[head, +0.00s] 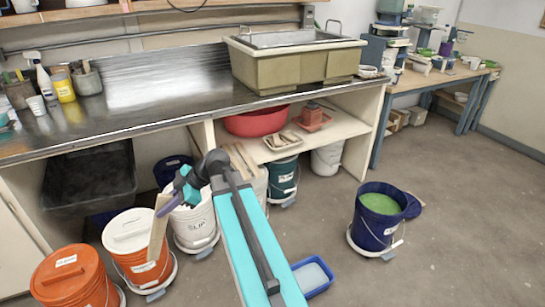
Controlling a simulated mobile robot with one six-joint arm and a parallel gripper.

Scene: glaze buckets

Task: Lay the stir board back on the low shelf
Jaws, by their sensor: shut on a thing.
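The stir board (157,232) is a long, thin, pale wooden board. It hangs nearly upright beside the orange bucket with a white lid, and whether they touch is unclear. My gripper (168,203) is shut on its upper part, to the left of the low shelf. The low shelf (343,126) is a pale board under the steel counter, at the middle of the head view. My arm hides part of the floor and buckets below.
Orange buckets (70,280) and a white bucket (194,225) stand on wheeled bases at the left. A dark blue bucket with green glaze (378,212) stands at the right. A blue tray (313,275) lies on the floor. The low shelf has free room at its right end.

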